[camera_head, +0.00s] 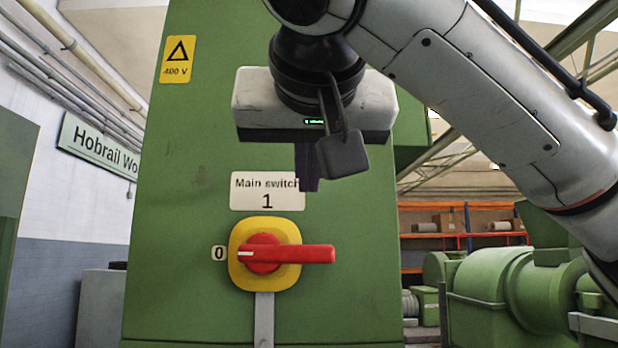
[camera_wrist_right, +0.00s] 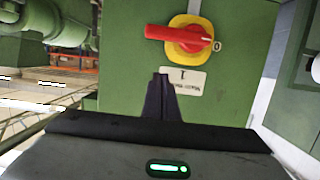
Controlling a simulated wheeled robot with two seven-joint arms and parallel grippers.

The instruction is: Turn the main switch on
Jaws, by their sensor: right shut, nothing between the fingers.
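The main switch is a red rotary handle (camera_head: 305,254) on a yellow plate (camera_head: 238,275), on the front of a green cabinet (camera_head: 180,230). The handle lies horizontal, its long end to the right and its white mark toward the "0" label (camera_head: 219,253) at left. A "Main switch 1" sign (camera_head: 255,202) is just above. My right gripper (camera_head: 307,188) is shut and empty, pointing down above the switch, apart from it, and covers the sign's right edge. In the right wrist view the shut fingers (camera_wrist_right: 160,78) point toward the sign and the red handle (camera_wrist_right: 175,35). My left gripper is not in view.
A yellow 400 V warning label (camera_head: 177,59) is on the cabinet's upper left. A grey conduit (camera_head: 264,320) runs down from the switch. Green machinery (camera_head: 495,285) and shelves (camera_head: 460,221) stand at the right. The cabinet front around the switch is clear.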

